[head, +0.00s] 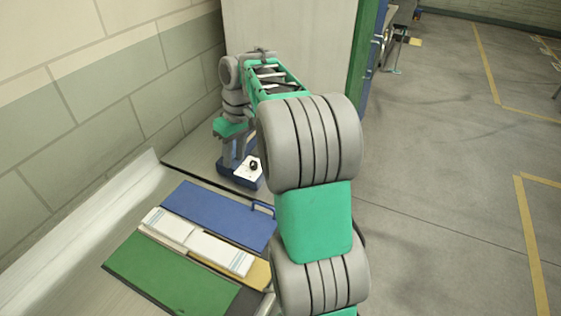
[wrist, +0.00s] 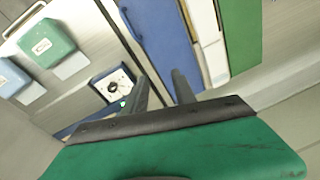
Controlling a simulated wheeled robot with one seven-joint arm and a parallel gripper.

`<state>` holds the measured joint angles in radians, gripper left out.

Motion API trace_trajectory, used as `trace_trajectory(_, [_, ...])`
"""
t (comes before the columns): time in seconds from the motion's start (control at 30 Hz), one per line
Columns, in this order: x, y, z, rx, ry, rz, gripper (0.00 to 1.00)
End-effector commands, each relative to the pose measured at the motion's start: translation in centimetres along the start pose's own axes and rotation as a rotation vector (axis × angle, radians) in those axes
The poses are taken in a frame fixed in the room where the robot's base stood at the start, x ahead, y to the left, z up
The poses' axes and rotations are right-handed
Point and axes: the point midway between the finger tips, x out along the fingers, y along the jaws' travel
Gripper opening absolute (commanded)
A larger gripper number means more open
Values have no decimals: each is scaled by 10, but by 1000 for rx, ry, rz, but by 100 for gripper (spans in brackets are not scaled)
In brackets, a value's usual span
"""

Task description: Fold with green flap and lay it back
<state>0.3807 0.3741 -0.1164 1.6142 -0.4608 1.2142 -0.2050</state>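The green flap lies flat and spread outward. It also shows at the upper right of the wrist view (wrist: 245,35), with the blue flap (wrist: 155,40) left of it. Pale folded white packs (head: 205,246) lie in the strip between the flaps. My gripper (wrist: 160,78) has its two fingers apart, with nothing seen between them. In the head view it hangs beyond the blue flap, partly hidden.
A blue box with a white top and black knob (head: 251,166) stands near my gripper, beyond the blue flap. A blue loop handle (head: 263,208) sits at the blue flap's right edge. A block wall (head: 100,90) runs along the left. Open floor (head: 430,200) lies right.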

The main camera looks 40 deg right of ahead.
Motion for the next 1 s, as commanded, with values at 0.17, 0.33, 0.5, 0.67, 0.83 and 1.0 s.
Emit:
trace_trajectory(0.17, [16,39,-5,-35,-38,-31,32])
trace_trajectory(0.33, [34,75,-3,-71,-69,-58,32])
trace_trajectory(0.5, [54,108,4,-106,-97,-84,32])
trace_trajectory(0.67, [73,138,14,-139,-120,-106,32])
trace_trajectory(0.83, [94,164,28,-172,-141,-129,32])
trace_trajectory(1.0, [106,178,38,-193,-154,-140,32])
